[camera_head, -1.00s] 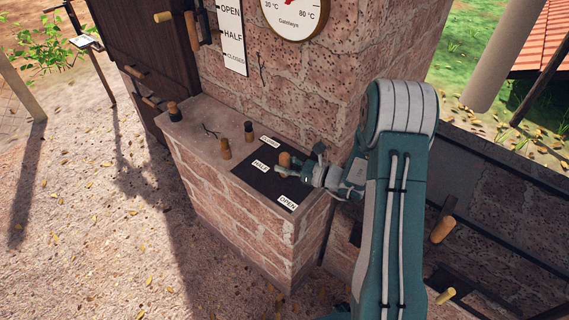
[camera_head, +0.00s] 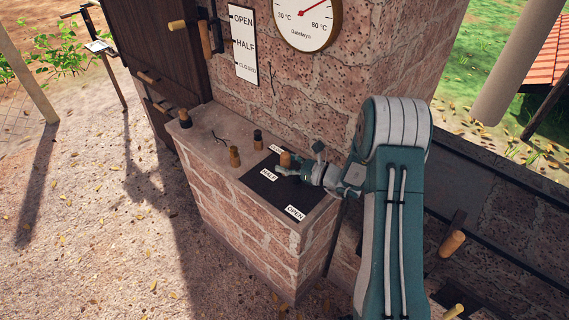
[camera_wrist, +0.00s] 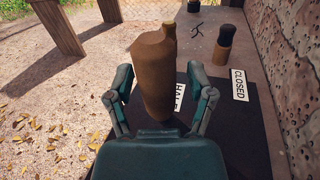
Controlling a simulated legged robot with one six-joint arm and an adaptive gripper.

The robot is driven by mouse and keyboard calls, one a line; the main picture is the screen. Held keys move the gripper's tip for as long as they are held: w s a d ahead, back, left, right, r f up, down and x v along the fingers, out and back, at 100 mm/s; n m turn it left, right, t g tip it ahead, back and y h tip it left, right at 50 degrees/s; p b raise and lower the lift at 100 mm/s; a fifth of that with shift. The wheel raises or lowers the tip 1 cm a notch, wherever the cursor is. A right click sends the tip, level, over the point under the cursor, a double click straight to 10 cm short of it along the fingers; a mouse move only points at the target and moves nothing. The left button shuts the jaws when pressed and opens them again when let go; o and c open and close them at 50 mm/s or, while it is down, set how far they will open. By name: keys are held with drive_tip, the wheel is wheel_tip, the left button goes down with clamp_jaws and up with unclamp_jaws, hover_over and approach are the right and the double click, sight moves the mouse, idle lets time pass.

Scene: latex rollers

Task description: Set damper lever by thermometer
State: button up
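A black plate (camera_head: 262,187) on the brick ledge carries white labels CLOSED, HALF (camera_head: 269,175) and OPEN (camera_head: 295,212). A wooden-handled lever (camera_head: 286,159) stands on it, near the CLOSED end. My gripper (camera_head: 290,165) reaches in from the right around the handle. In the wrist view the handle (camera_wrist: 155,75) stands between my open fingers (camera_wrist: 158,82), with a gap showing on each side. HALF (camera_wrist: 179,97) is partly behind it, and CLOSED (camera_wrist: 239,85) lies to the right. The round thermometer (camera_head: 308,20) reads 30 to 80 °C; its red needle points up right, toward the 80 side.
A wall sign (camera_head: 243,45) reads OPEN, HALF, CLOSED, with a wooden-handled bar (camera_head: 205,38) to its left. The brick wall rises close behind the plate.

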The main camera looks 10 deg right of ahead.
idle(0.3)
drive_tip(key=v, duration=1.2)
drive_tip(key=s+a+r+n+g+h, duration=0.3)
drive_tip(key=s+a+r+n+g, duration=0.75)
drive_tip(key=s+a+n, duration=0.2)
drive_tip(key=s+d+r+n+t+h, duration=0.2)
drive_tip(key=s+r+n+h, duration=0.2)
drive_tip(key=s+n+h, duration=0.1)
drive_tip(key=s+d+r+n+t+h, duration=0.2)
drive_tip(key=s+r+n+t+h, duration=0.1)
drive_tip(key=s+r+n+h, duration=0.2)
drive_tip(key=shift+s+r+n+h, duration=0.2)
drive_tip(key=shift+s+n+h, duration=0.5)
drive_tip(key=shift+s+n, duration=0.8)
